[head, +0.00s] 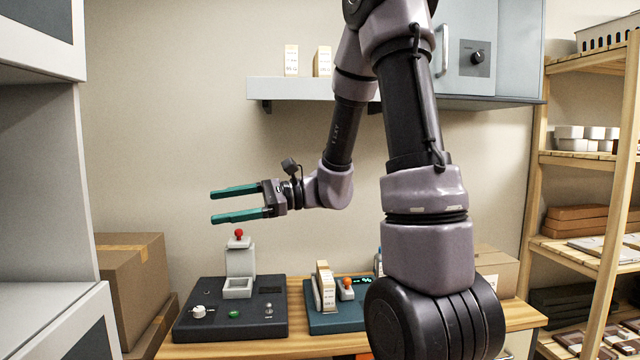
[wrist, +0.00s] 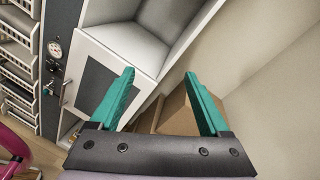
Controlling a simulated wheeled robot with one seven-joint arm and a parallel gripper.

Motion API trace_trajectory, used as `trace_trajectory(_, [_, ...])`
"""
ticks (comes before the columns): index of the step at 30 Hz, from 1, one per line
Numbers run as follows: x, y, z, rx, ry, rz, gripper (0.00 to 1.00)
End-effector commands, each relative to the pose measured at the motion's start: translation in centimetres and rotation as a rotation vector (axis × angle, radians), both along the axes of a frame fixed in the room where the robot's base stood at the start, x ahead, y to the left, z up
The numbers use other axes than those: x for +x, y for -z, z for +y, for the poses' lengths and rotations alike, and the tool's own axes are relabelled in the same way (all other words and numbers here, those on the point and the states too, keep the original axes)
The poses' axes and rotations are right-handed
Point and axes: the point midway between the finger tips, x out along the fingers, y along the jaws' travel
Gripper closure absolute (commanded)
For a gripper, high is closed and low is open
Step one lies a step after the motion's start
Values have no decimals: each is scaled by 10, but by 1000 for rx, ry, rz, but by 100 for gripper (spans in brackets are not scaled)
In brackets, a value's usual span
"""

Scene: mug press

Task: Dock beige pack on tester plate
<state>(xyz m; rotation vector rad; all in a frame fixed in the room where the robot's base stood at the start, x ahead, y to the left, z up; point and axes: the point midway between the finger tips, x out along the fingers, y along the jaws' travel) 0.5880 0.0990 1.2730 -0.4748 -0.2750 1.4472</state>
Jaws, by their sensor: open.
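My gripper (head: 213,206) points left in the head view, open and empty, above the dark device on the bench. In the wrist view its two teal fingers (wrist: 160,75) are spread with nothing between them. A beige pack (head: 326,287) stands upright on the blue device (head: 342,318), right of and below my gripper. Two more beige packs, a left one (head: 291,60) and a right one (head: 323,62), stand on the wall shelf. The dark device (head: 210,328) has a light grey square plate (head: 238,288) and a red-knobbed post. I cannot tell which device is the tester.
The wooden bench (head: 270,348) carries both devices. Cardboard boxes (head: 130,275) stand at the left beside a grey cabinet (head: 45,180). The wall shelf (head: 300,88) hangs above, with a wooden rack (head: 540,200) at the right. Space around my gripper is free.

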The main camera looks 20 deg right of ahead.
Motion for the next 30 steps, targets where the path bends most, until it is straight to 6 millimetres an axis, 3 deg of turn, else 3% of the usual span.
trace_trajectory(3, [-52,-6,-3,-240,-145,-142,20])
trace_trajectory(6, [-84,-2,-18,-461,-230,-267,20])
trace_trajectory(10, [-109,1,-53,-758,-284,-449,20])
trace_trajectory(15, [-119,-14,-106,-1123,-265,-701,20])
trace_trajectory(21, [-119,-44,-147,-1389,-195,-906,20])
trace_trajectory(30, [-119,-54,-157,-1458,-172,-960,20])
